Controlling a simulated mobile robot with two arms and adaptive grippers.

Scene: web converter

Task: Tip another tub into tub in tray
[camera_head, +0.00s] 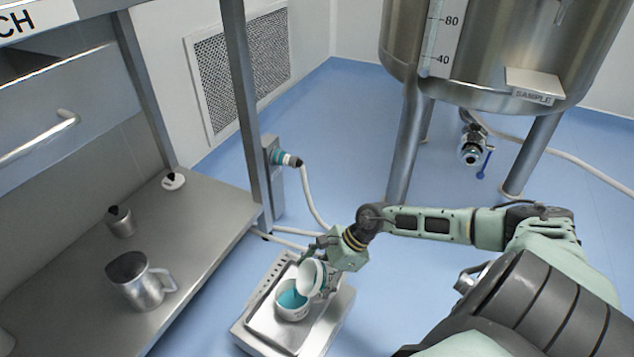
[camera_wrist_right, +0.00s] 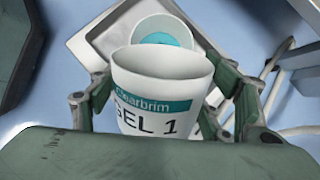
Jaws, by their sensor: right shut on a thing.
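My right gripper (camera_head: 325,268) is shut on a white tub (camera_head: 311,279), held tilted over the tray. In the right wrist view this tub (camera_wrist_right: 160,85) has a teal band and reads "Clearbrim GEL 1", with a finger on each side. A second white tub (camera_head: 292,314) stands in the metal tray (camera_head: 262,323) with teal contents showing. The held tub's mouth is just above it, at its upper right. Whether anything is flowing between them I cannot tell. In the wrist view the lower tub (camera_wrist_right: 163,24) is partly hidden behind the held one. My left gripper is not in view.
A steel bench (camera_head: 190,245) on the left carries a steel jug (camera_head: 140,285), a smaller steel cup (camera_head: 120,222) and a small white item (camera_head: 173,181). A large steel tank (camera_head: 480,60) on legs stands at the back right. White hoses (camera_head: 312,200) run behind the tray.

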